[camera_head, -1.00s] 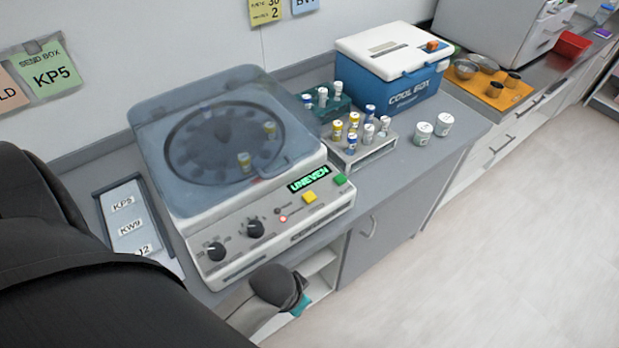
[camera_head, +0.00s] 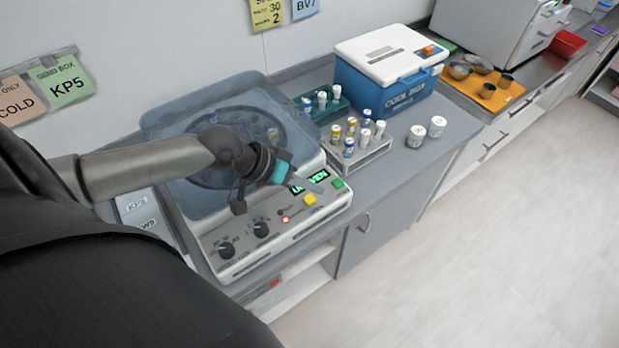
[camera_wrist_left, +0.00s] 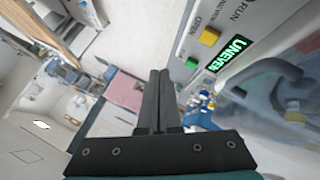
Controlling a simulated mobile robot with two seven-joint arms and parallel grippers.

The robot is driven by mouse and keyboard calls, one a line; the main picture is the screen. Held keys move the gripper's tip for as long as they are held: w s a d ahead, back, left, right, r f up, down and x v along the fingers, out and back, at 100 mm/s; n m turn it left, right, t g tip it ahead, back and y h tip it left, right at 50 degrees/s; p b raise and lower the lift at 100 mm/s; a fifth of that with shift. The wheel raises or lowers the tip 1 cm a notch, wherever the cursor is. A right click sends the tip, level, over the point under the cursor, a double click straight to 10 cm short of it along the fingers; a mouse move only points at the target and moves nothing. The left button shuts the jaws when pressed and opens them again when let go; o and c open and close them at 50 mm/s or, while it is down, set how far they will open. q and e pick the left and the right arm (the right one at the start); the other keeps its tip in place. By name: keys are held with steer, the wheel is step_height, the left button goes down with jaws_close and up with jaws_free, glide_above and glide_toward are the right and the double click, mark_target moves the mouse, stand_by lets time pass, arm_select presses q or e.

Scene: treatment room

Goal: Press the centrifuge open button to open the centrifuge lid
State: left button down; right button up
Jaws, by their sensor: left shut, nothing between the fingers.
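The centrifuge (camera_head: 222,270) stands on the counter, its see-through bluish lid (camera_head: 170,118) down over the round rotor. Its front panel has a yellow button (camera_head: 309,200), a green button (camera_head: 337,184) and a green-lit display (camera_head: 321,176) reading "UNEVEN". In the left wrist view the yellow button (camera_wrist_left: 209,37) and green button (camera_wrist_left: 191,63) lie right of the fingertips; small lettering there seems to read OPEN. My left gripper (camera_head: 318,189) is shut and empty, above the panel and partly covering the display. Contact with a button cannot be seen. My right gripper is out of view.
A tube rack (camera_head: 372,152) with several capped tubes stands right of the centrifuge, with a teal rack (camera_head: 338,108) behind. Two white jars (camera_head: 416,136) and a blue cool box (camera_head: 392,95) are farther right. Labelled cards lie left of the centrifuge.

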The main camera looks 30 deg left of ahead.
arm_select(q)
steer(key=shift+n+t, duration=0.5)
steer(key=shift+n, duration=0.1)
steer(key=w+a+r, duration=0.1)
steer(key=w+a, duration=0.1)
steer(key=a, duration=0.1)
steer(key=shift+w+r, duration=0.15)
steer(key=shift+r, duration=0.2)
steer(key=shift+f, duration=0.1)
steer(key=b, duration=0.8)
glide_above(305, 201)
step_height(305, 201, down, 8)
steer(key=shift+r, duration=0.15)
steer(key=shift+f+b, duration=0.45)
steer(key=shift+f, duration=0.15)
stand_by(0.5)
